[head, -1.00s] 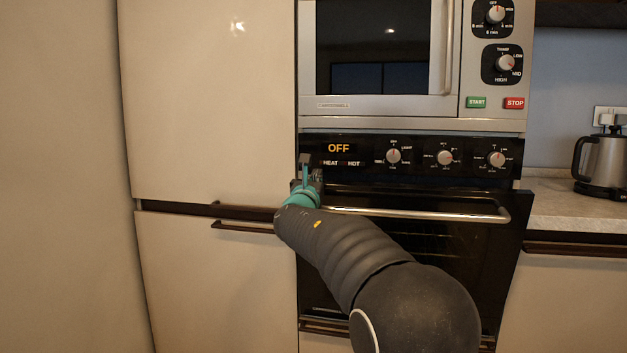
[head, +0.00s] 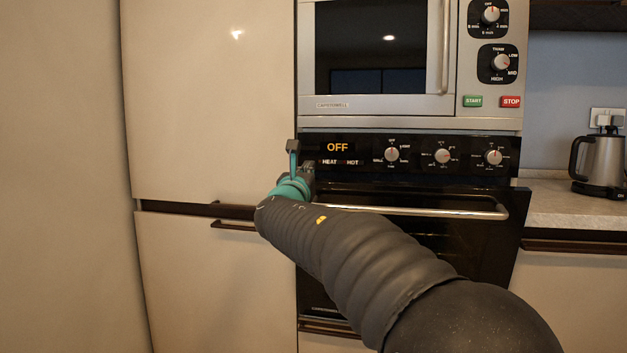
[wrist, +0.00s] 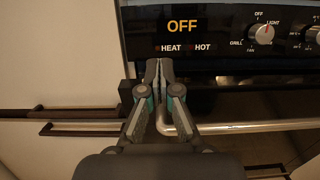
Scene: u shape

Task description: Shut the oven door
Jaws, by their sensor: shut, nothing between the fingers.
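The black oven door (head: 462,250) with its long metal handle (head: 430,211) is below the control panel (head: 420,156) in the head view. Its top edge stands a little forward of the oven front, so it looks slightly ajar. In the wrist view a dark gap shows below the panel, and the handle (wrist: 255,126) runs right from behind my fingers. My gripper (head: 298,154) is shut and empty at the door's upper left corner, in front of the panel's left end. Its fingertips (wrist: 159,66) lie together in the wrist view. My arm hides much of the door's left and lower part.
A microwave (head: 400,108) sits above the oven. Tall cream cabinets (head: 210,110) with dark handles (head: 235,225) stand close at the left. A kettle (head: 602,160) stands on the counter (head: 565,210) at the right.

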